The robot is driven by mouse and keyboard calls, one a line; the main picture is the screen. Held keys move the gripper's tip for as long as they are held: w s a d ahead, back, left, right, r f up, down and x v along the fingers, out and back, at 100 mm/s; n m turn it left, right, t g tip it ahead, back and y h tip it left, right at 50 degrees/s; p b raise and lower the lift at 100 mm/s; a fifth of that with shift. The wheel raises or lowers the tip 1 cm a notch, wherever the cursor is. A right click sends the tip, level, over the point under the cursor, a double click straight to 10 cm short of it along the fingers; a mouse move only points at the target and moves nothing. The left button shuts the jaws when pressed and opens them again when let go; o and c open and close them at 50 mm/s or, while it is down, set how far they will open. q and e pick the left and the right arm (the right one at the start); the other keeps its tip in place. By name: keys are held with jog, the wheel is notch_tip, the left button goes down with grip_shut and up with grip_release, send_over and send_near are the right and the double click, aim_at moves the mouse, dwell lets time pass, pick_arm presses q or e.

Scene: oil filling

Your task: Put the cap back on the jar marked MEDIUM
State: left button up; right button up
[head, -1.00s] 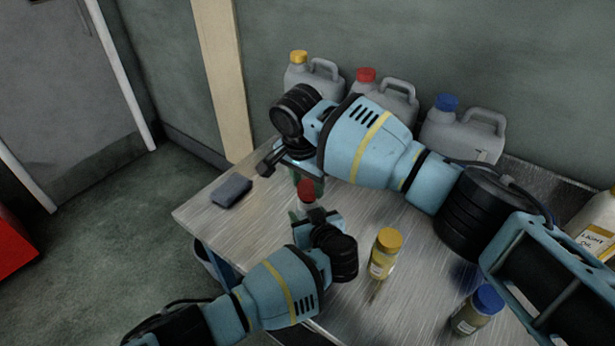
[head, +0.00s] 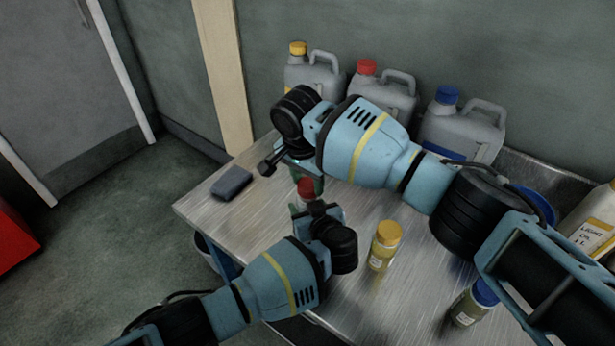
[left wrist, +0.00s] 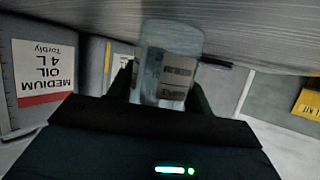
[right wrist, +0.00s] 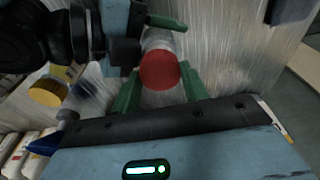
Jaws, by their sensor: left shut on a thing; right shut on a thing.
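A red cap (head: 306,187) is in my right gripper (head: 308,180), whose green fingers lie on either side of it. In the right wrist view the round red top of the cap (right wrist: 160,70) shows between those fingers. My left gripper (head: 316,210) is shut on a clear jar (left wrist: 168,65) with a pale label, upside down in the left wrist view and too blurred to read. In the head view the left wrist mostly hides the jar (head: 299,208). The cap is right at the jar's top; I cannot tell whether it is seated.
A yellow-capped jar (head: 384,247) and a blue-capped jar (head: 470,306) stand on the metal table (head: 250,225). A dark sponge (head: 232,184) lies at the left. Grey jugs with yellow (head: 315,72), red (head: 385,100) and blue (head: 463,132) caps line the wall. A light oil container (head: 592,220) stands right.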

jog(key=shift+d+f, duration=0.1)
jog(key=shift+f, duration=0.75)
dwell(1.1)
jog(key=shift+r, duration=0.4)
jog(key=shift+f, duration=0.7)
jog(key=shift+c, duration=0.4)
dwell(1.7)
jog(key=o, duration=1)
jog(key=shift+s+d, duration=0.1)
jog(key=shift+r, duration=2.5)
